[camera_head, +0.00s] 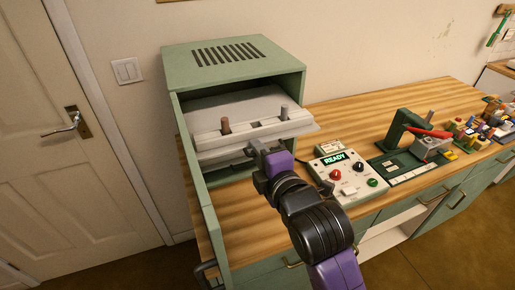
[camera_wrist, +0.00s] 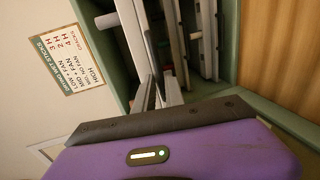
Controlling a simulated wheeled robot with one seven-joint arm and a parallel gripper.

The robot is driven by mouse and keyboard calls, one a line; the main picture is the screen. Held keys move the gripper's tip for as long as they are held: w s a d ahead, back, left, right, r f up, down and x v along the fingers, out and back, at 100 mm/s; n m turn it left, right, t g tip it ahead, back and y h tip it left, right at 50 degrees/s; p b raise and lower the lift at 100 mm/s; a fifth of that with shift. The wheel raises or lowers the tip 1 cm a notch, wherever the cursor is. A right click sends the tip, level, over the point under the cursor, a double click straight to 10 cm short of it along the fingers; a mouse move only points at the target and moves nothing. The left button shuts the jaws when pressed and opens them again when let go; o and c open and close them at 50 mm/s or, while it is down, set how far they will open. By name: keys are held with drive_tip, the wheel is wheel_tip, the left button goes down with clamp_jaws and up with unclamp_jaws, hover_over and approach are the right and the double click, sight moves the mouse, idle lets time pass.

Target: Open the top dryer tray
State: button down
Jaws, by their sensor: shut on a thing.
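The green dryer (camera_head: 235,65) stands on the left end of the wooden bench with its front open. In the wrist view, my gripper's fingers (camera_wrist: 152,92) reach toward the pale trays (camera_wrist: 178,45), seen sideways.
The dryer's door (camera_head: 205,205) hangs open at the left. A control box (camera_head: 347,175) reading READY stands right of my arm. Farther right are a green press (camera_head: 402,133) and several small coloured items.

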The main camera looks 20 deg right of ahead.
drive_tip(key=shift+f, duration=0.55)
drive_tip(key=c, duration=1.6)
unclamp_jaws()
drive_tip(key=shift+o, duration=0.2)
drive_tip(key=shift+r, duration=0.3)
drive_tip(key=b+v, duration=0.1)
drive_tip(key=v, duration=0.6)
drive_tip(key=shift+s, duration=0.4)
